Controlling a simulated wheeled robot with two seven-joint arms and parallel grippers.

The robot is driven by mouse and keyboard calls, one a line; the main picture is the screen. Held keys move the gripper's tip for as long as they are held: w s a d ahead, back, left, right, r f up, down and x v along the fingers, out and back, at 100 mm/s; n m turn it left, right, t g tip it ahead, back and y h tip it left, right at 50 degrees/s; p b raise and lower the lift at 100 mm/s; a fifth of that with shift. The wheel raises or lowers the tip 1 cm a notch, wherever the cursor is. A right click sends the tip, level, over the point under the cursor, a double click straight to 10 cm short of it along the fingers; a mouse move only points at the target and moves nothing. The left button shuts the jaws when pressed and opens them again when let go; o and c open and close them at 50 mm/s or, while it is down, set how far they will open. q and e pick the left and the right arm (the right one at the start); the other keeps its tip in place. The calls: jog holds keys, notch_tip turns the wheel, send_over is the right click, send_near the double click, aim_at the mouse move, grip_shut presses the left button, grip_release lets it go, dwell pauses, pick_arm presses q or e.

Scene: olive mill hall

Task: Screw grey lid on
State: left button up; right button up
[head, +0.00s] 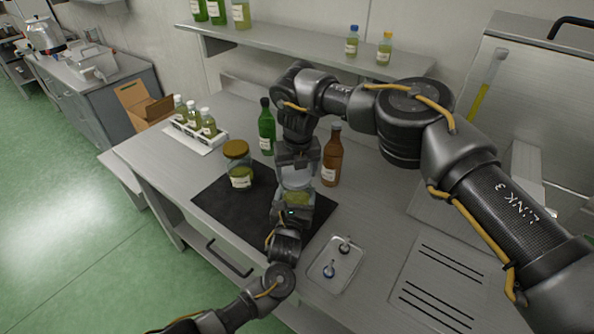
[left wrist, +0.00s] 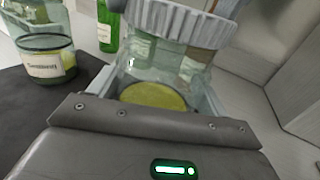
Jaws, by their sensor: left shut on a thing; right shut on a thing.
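A clear glass jar (head: 297,197) with yellow-green contents stands over the dark mat (head: 215,205). My left gripper (head: 294,208) is shut on the jar from the near side; in the left wrist view the jar (left wrist: 155,75) sits between its fingers. The ribbed grey lid (left wrist: 185,22) is at the jar's mouth in the left wrist view. My right gripper (head: 297,168) comes down from above and is shut on the lid, mostly hiding it in the head view. How far the lid is threaded cannot be told.
A jar with a golden lid (head: 237,163) stands left on the mat. A green bottle (head: 266,128) and a brown bottle (head: 332,157) stand close behind. A small tray (head: 335,268) lies front right, a white bottle rack (head: 190,135) back left.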

pick_arm(q)
jog(key=shift+f, duration=0.1)
pick_arm(e)
jog(key=shift+f, duration=0.55)
pick_arm(q)
jog(key=c, duration=0.5)
pick_arm(e)
jog(key=m, duration=0.4)
jog(key=shift+a+m+h, duration=0.15)
jog(key=shift+m+h, duration=0.15)
jog(key=m, duration=0.5)
jog(key=shift+m+h, duration=0.3)
jog(key=o, duration=1)
jog(key=shift+c, duration=0.2)
